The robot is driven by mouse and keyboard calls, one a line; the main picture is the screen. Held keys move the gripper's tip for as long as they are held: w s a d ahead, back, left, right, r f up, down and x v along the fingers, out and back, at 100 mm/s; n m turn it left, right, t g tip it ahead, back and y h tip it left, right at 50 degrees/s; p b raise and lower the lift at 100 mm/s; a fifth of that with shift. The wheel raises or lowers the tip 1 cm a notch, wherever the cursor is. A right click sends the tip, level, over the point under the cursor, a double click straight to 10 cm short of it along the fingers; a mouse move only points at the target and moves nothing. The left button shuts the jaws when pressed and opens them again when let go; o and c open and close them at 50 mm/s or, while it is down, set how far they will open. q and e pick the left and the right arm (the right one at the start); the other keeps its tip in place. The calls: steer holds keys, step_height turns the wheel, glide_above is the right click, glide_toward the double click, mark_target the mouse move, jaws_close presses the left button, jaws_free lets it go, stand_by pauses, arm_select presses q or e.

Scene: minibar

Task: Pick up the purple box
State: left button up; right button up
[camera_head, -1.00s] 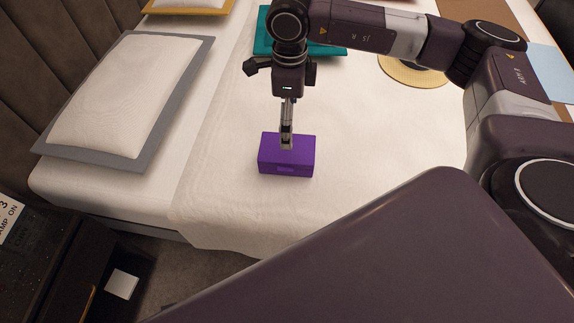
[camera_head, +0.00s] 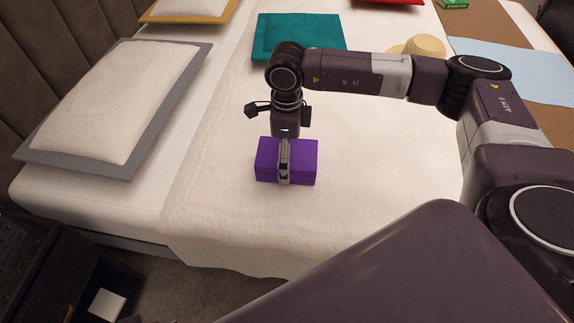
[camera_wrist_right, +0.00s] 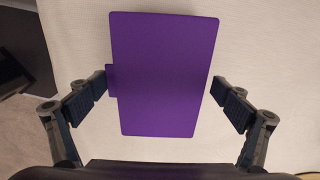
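The purple box (camera_head: 302,162) lies on the white bed cover and fills the middle of the right wrist view (camera_wrist_right: 162,75), with a small tab on its left edge there. My right gripper (camera_head: 284,165) points down over it, with one finger in front of the box's near face. In the wrist view the fingers of this gripper (camera_wrist_right: 161,96) stand open on either side of the box. A gap shows at the right pad; the left pad is very close to the tab, and I cannot tell whether it touches. My left gripper is not in view.
A grey-edged white pillow (camera_head: 100,100) lies to the left, and a teal cushion (camera_head: 296,36) lies behind my right arm. A straw hat (camera_head: 425,45) lies farther back. The bed (camera_head: 220,225) around the box is clear; its front edge drops to the floor.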

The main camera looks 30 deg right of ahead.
steer(key=shift+f, duration=0.85)
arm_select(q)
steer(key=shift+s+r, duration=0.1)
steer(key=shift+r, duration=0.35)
arm_select(e)
steer(key=shift+c, duration=0.4)
steer(key=c, duration=1.1)
steer(key=shift+r, duration=0.2)
